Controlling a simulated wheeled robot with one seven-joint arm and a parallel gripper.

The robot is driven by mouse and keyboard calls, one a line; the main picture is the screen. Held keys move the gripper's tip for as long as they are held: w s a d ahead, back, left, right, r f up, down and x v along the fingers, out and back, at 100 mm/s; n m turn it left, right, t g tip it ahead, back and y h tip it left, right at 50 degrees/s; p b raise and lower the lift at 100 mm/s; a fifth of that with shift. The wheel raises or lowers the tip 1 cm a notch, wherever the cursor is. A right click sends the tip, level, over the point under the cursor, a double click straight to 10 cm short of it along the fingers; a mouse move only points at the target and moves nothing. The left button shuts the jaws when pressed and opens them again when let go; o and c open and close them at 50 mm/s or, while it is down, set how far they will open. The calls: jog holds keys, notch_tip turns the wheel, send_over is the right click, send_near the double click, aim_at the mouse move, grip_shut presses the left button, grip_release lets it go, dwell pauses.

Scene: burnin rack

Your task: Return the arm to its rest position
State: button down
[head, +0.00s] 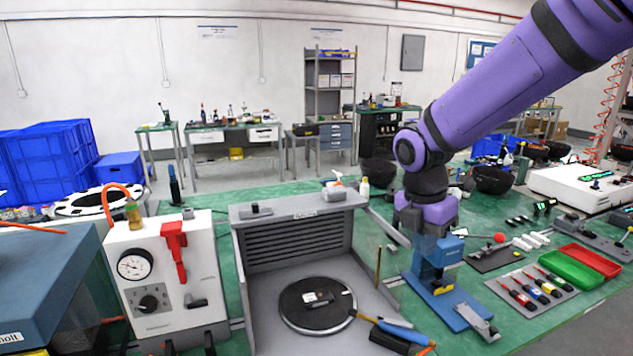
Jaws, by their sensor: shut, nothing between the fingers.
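My purple arm comes in from the upper right and bends down at a round joint above the green bench (215,185). My gripper (432,243) points down at the arm's end, in front of or over the blue press stand (440,275). Its fingers are small and hard to make out against the blue, but it is shut and holds nothing. I cannot tell whether it touches the stand.
A grey open chamber (250,285) holds a round dark plate (317,304). A white gauge box (165,270) stands left of it. Screwdrivers on a mat (535,292), a green tray (567,270) and a red tray (590,260) lie right. Blue crates (45,165) stand far left.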

jog(key=s+d+r+m+t+y, duration=0.1)
jog(key=s+d+r+m, duration=0.3)
jog(key=s+m, duration=0.5)
jog(key=s+d+r+m+t, duration=0.4)
jog(key=s+r+m, duration=0.3)
jog(key=m, duration=0.8)
jog(key=s+d, duration=0.1)
jog(key=s, duration=0.2)
jog(key=shift+d+r+m+t+y, duration=0.15)
jog(key=shift+r+m+t+y, duration=0.15)
jog(key=shift+y, duration=0.1)
jog(key=shift+w+f, duration=0.1)
dwell(0.6)
